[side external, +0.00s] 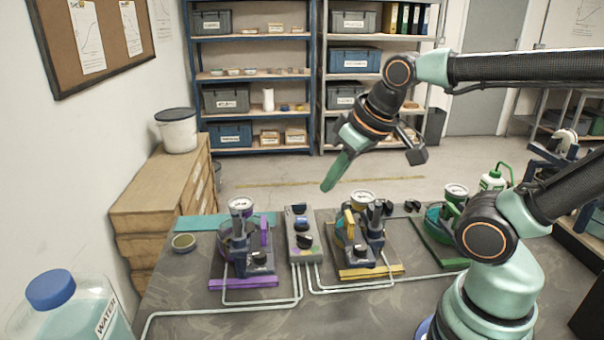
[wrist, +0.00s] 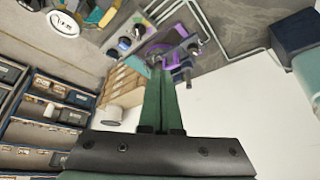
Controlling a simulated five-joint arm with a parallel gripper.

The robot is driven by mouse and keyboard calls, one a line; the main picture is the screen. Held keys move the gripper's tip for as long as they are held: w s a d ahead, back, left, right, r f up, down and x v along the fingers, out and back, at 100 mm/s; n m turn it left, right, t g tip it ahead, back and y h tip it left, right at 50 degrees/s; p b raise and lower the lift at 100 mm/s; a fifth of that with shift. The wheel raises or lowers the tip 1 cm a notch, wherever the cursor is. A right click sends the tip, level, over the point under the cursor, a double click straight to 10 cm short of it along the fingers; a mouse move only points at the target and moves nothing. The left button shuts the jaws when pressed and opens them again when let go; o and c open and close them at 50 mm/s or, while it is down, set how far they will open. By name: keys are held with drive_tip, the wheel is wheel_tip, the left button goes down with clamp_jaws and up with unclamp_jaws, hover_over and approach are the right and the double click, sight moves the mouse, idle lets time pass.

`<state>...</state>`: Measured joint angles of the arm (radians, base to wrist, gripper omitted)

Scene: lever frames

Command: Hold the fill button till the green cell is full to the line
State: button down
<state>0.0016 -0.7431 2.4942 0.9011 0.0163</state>
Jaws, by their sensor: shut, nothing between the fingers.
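My gripper (side external: 328,186) is shut and empty, pointing down in the air above the table, behind and above the control block and the yellow cell. In the wrist view its closed green fingers (wrist: 161,72) show against the purple cell. The green cell (side external: 437,240) stands at the right, partly hidden behind my arm, with a round white-topped gauge (side external: 456,190). Its level and line cannot be read. A grey control block (side external: 305,252) with dark knobs and coloured buttons sits between the purple and yellow cells. I cannot tell which button is fill. My gripper touches nothing.
The purple cell (side external: 244,283) is left of the block and the yellow cell (side external: 371,270) right of it. Pale tubes (side external: 222,312) run along the table front. A water bottle (side external: 75,308) stands at front left. A small round dish (side external: 184,242) lies near the left edge.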

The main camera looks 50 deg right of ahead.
idle(0.6)
drive_tip(key=m+g, duration=0.6)
drive_tip(key=m, duration=2.1)
hover_over(301, 219)
drive_tip(key=shift+d+f, duration=0.1)
drive_tip(key=shift+f, duration=2.4)
wheel_tip(301, 219, down, 14)
